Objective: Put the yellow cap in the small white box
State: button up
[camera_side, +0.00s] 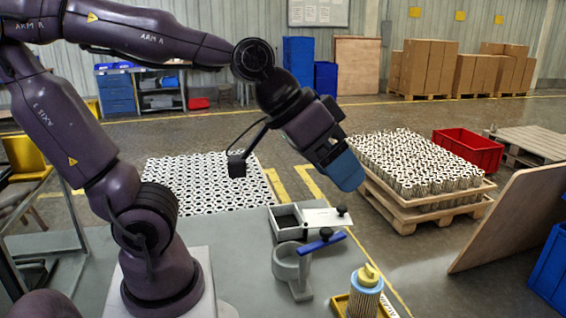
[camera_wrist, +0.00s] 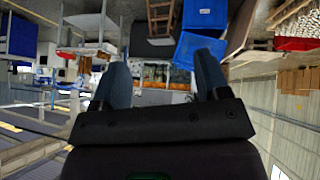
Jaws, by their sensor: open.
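My gripper (camera_side: 347,172) is in the air above and behind the box, tilted down to the right. In the wrist view its two blue fingers (camera_wrist: 163,78) are apart with nothing between them. Neither cap nor box shows there.
The cartridge stands in a yellow tray (camera_side: 340,303). A pallet of cartridges (camera_side: 420,165) and a leaning wooden board (camera_side: 505,220) are to the right. The table's left part is clear.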

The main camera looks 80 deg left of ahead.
jog(key=shift+o, duration=0.4)
jog(key=s+a+f+g+y, duration=0.1)
jog(key=s+a+y, duration=0.1)
jog(key=s+a, duration=0.2)
jog(key=shift+s+a+g, duration=0.4)
jog(key=shift+s, duration=0.65)
